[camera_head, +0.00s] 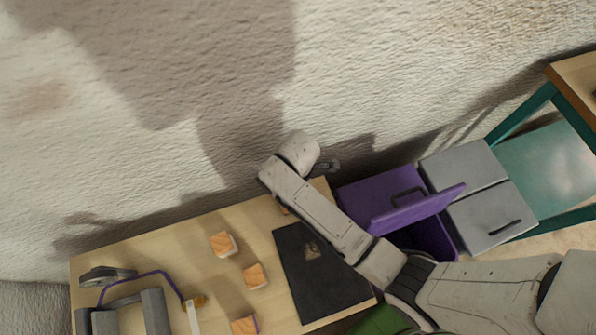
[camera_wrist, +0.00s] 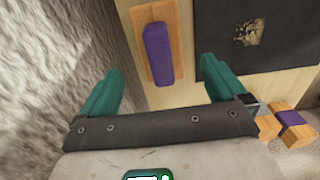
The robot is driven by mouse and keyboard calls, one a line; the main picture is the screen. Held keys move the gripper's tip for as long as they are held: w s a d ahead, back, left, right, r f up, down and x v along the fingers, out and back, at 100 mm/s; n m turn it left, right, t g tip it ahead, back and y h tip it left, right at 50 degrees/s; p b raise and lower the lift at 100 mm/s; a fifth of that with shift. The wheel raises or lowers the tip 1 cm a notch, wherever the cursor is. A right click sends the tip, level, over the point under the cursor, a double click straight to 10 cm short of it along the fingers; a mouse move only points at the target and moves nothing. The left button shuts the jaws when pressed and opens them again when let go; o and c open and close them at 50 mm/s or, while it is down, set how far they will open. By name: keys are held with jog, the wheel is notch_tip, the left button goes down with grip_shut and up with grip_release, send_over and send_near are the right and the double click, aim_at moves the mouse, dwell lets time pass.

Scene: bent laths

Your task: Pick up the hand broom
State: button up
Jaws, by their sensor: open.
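A flat wooden piece with a rounded purple bar along it (camera_wrist: 157,52) lies on the pale table in the wrist view; it may be the hand broom, but I cannot tell for sure. My gripper (camera_wrist: 161,76) has its two teal fingers wide apart, with nothing between them. The wooden piece lies beyond the fingertips, roughly in line with the gap and apart from them. In the head view my gripper (camera_head: 327,166) is small and dark at the arm's end, near the table's back edge. My arm hides most of the wooden piece there.
A black mat (camera_head: 312,285) lies on the table, with several wooden blocks (camera_head: 223,244) left of it. Dark grey pieces and a purple wire frame (camera_head: 155,273) stand at the left end. A purple box (camera_head: 377,188) and grey cabinet (camera_head: 490,222) stand right. A rough wall (camera_wrist: 45,75) is close on the left.

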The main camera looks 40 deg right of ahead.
jog(key=shift+s+d+f, duration=0.1)
jog(key=shift+f, duration=3.25)
jog(key=c, duration=1.4)
jog(key=shift+r, duration=0.1)
jog(key=shift+r, duration=0.55)
jog(key=s+a+r, duration=0.1)
jog(key=s+r, duration=0.3)
jog(key=s+a+r, duration=0.2)
jog(key=s+r, duration=0.2)
jog(key=s+a+r, duration=0.1)
jog(key=s+r, duration=0.2)
jog(key=s, duration=0.2)
jog(key=shift+s+a+r, duration=0.1)
jog(key=shift+a+r, duration=0.2)
jog(key=shift+r, duration=0.1)
